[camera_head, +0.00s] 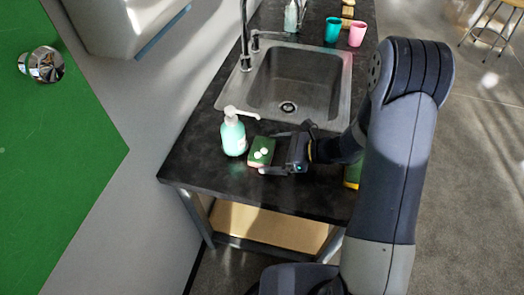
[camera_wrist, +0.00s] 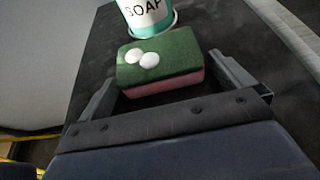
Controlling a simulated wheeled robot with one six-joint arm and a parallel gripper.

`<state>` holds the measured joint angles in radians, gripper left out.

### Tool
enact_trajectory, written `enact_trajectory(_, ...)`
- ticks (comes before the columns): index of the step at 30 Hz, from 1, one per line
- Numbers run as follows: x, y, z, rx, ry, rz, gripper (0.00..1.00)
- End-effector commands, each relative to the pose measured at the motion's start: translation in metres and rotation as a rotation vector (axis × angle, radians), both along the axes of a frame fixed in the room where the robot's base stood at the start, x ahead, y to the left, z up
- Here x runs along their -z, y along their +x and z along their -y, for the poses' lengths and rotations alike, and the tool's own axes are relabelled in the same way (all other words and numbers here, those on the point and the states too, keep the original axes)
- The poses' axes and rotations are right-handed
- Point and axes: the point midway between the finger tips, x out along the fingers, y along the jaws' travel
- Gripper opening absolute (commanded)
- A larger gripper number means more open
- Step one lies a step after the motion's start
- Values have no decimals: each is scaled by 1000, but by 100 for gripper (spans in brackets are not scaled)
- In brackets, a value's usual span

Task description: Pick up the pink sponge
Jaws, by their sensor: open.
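The pink sponge (camera_wrist: 166,87) lies on the dark counter, with a green scouring top and two white blobs on it. In the head view the sponge (camera_head: 261,151) sits just right of the soap bottle, near the counter's front end. My gripper (camera_head: 279,155) is low over the counter, pointing left at the sponge. In the wrist view my gripper (camera_wrist: 165,82) is open, with one finger on each side of the sponge's near part. Gaps show between the fingers and the sponge, wider on the right. The sponge's underside is hidden.
A teal soap bottle (camera_head: 233,133) with a white pump stands close behind the sponge. A sink (camera_head: 300,83) with a black faucet (camera_head: 246,40) lies beyond. Teal (camera_head: 333,29) and pink (camera_head: 357,33) cups stand at the far end. A yellow-green item (camera_head: 352,174) is partly hidden behind my arm.

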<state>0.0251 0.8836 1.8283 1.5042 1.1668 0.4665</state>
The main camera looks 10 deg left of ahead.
Motion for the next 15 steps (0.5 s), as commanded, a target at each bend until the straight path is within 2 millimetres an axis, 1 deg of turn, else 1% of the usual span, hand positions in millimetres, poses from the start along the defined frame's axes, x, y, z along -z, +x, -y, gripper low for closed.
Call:
enact_trajectory(3,0,0,0,0,0,0,100)
enact_trajectory(15,0,0,1,0,0,0,67)
